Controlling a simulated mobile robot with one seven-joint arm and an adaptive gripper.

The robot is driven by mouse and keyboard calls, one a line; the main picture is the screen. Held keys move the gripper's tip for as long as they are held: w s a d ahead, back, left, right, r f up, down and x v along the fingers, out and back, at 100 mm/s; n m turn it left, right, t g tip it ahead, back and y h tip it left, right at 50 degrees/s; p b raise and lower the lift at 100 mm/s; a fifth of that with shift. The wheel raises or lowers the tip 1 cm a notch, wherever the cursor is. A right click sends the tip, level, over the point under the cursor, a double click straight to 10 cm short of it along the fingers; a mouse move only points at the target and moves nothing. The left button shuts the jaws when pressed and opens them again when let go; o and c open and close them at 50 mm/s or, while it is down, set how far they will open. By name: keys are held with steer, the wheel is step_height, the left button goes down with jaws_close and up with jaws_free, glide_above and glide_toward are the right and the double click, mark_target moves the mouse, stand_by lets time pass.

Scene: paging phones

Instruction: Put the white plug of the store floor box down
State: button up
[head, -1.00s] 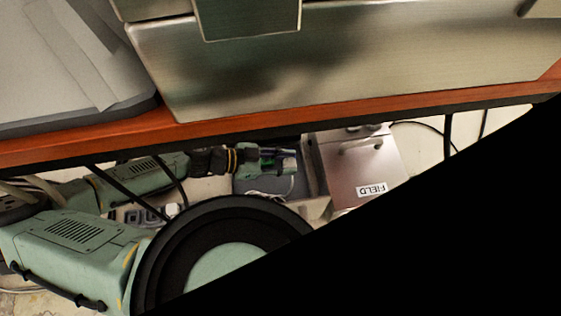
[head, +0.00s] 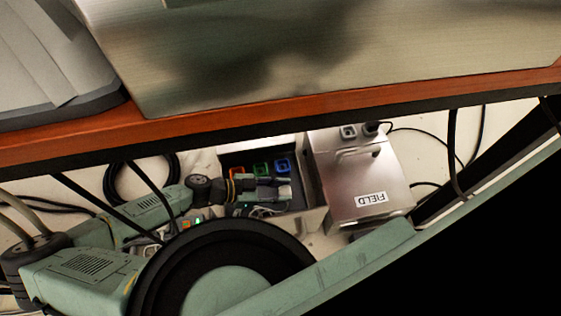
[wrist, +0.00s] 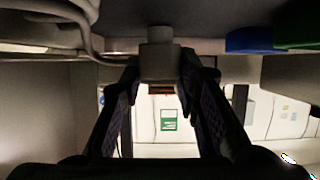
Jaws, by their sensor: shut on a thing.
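My gripper (head: 268,189) reaches under the table edge, over an open floor box (head: 312,218) with a dark inside. Its fingers also show in the wrist view (wrist: 160,88), closed around a pale, blocky plug (wrist: 158,52). In the head view only a small light part of the plug (head: 284,191) shows at the fingertips. Red (head: 236,172), green (head: 261,168) and blue (head: 283,165) square sockets line the box's far side. The wrist view shows blue (wrist: 250,40) and green parts at upper right. No "store" label is readable, and I cannot tell whether the plug touches the box.
A metal box labelled FIELD (head: 350,170) stands right of the open box, with a grey socket and a black plug on top. The wooden table edge (head: 300,100) runs above. Black cables hang and coil around. A pale cord (wrist: 85,40) passes near the left finger.

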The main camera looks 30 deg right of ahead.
steer(key=o, duration=1.2)
steer(key=shift+c, duration=0.2)
steer(key=shift+r, duration=0.15)
steer(key=p+v, duration=0.3)
steer(key=v, duration=0.9)
